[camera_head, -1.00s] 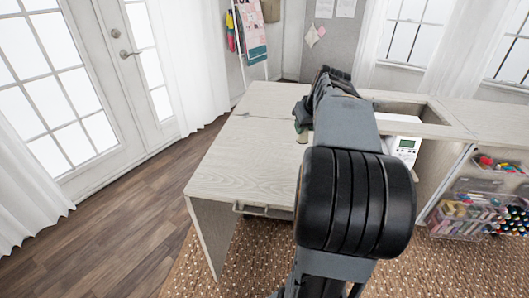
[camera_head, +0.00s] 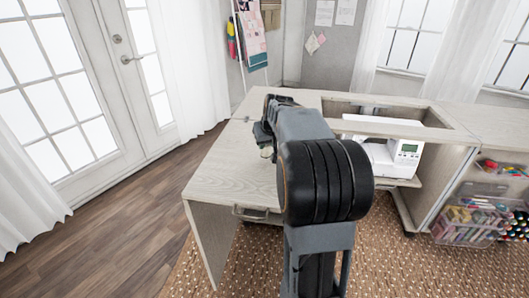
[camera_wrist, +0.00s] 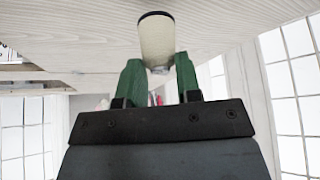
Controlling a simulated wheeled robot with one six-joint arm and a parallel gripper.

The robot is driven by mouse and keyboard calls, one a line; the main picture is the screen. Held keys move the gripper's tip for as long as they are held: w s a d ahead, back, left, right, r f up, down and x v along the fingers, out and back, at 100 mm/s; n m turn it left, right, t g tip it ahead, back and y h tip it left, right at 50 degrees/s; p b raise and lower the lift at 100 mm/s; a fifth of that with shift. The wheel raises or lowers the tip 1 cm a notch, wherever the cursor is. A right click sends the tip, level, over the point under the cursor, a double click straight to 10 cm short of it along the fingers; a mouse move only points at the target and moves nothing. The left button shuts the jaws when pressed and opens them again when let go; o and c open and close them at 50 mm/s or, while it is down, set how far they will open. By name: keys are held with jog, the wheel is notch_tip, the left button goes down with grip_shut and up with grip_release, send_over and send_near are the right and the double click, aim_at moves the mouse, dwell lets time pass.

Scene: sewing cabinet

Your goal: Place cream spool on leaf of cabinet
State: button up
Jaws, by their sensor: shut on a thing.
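The cream spool (camera_wrist: 157,38) has a dark rim at one end and sits between the green fingers of my gripper (camera_wrist: 158,70) in the wrist view. My gripper is shut on it. In the head view the spool (camera_head: 266,152) shows as a small pale shape under my gripper, partly hidden by the arm. It is over the pale wood-grain leaf (camera_head: 225,172) of the cabinet, on the left side of the top. I cannot tell whether the spool touches the leaf. The leaf also fills the upper part of the wrist view (camera_wrist: 70,30).
A white sewing machine (camera_head: 385,155) sits in the cabinet's opening to the right of my arm. Clear bins of thread (camera_head: 470,222) stand on shelves at the right. The leaf is bare around my gripper. A bracket (camera_head: 255,213) shows at its front edge.

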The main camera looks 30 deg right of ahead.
aim_at(266, 147)
jog(key=shift+w+a+f, duration=0.2)
jog(key=shift+f, duration=0.2)
jog(key=shift+f+b, duration=0.5)
jog(key=shift+f, duration=1.05)
jog(key=o, duration=0.9)
jog(key=shift+r, duration=0.15)
jog(key=p+v, duration=0.3)
jog(key=v, duration=0.8)
jog(key=s+a+f+n+g, duration=0.1)
jog(key=s+a+f, duration=0.3)
jog(key=s+a, duration=0.1)
jog(key=s+a+f+n, duration=0.1)
jog(key=s+a+f, duration=0.3)
jog(key=a, duration=0.4)
jog(key=s+a+f+g+y, duration=0.1)
jog(key=s+a+f, duration=0.3)
jog(key=s+a, duration=0.3)
jog(key=shift+a+n+g, duration=0.15)
jog(key=shift+n+g, duration=0.15)
jog(key=shift+n, duration=0.1)
